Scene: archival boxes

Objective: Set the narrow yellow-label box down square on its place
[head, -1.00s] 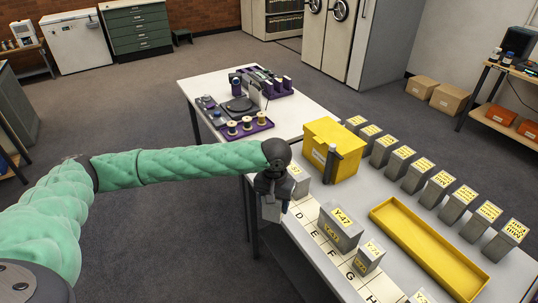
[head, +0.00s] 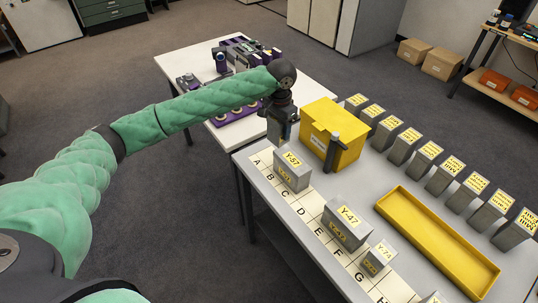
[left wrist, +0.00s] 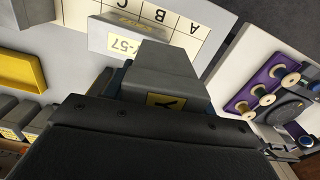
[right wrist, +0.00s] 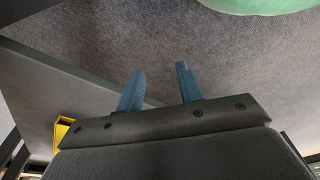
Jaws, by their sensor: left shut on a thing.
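My left gripper (head: 284,128) is shut on a narrow grey box and holds it above the table's far left corner, past the letter A. In the left wrist view this narrow yellow-label box (left wrist: 168,68) fills the space between the fingers, its yellow label partly hidden. In the head view the gripper mostly hides it. The lettered place strip (head: 318,232) runs along the table's left edge. Box Y-57 (head: 293,172) stands on the strip near B and C, and box Y-47 (head: 345,228) farther down. My right gripper (right wrist: 158,88) is open and empty over dark floor.
A yellow bin (head: 340,140) stands right of my left gripper. A smaller box Y-74 (head: 380,258) stands near G. A yellow tray (head: 435,243) lies to the right, with a row of grey boxes (head: 428,155) behind. A white table (head: 180,62) with spools adjoins.

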